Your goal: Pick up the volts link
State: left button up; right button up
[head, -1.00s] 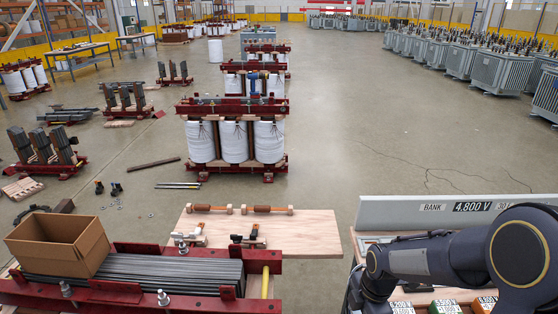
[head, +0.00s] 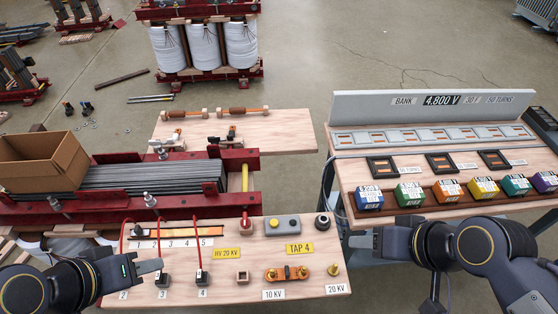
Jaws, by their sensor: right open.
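An orange link (head: 286,273) with brass knobs lies flat on the wooden board behind the 10 KV label (head: 273,295); it looks like the volts link. A brass post (head: 334,269) stands to its right by the 20 KV label (head: 337,288). My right gripper (head: 358,240) is open and empty, right of the link and apart from it, near the board's right edge. My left gripper (head: 150,266) is over the left part of the board, left of the link; whether its jaws are open is unclear.
A long orange strip (head: 178,235) and black-based terminals with red leads stand at the board's left. A grey button box (head: 282,225) and TAP 4 plate (head: 299,249) sit behind the link. Coloured blocks (head: 410,194) line the right-hand bench. A gap separates the two benches.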

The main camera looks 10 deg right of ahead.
aim_at(287, 273)
jog(key=k+l+z, duration=0.1)
jog(key=k+l, duration=0.15)
jog(key=z, duration=0.4)
jog(key=j+z, duration=0.1)
jog(key=z, duration=1.1)
jog(key=k+z, duration=0.1)
jog(key=z, duration=0.3)
jog(key=k+j+z, duration=0.25)
jog(key=k+j, duration=0.3)
jog(key=k, duration=0.15)
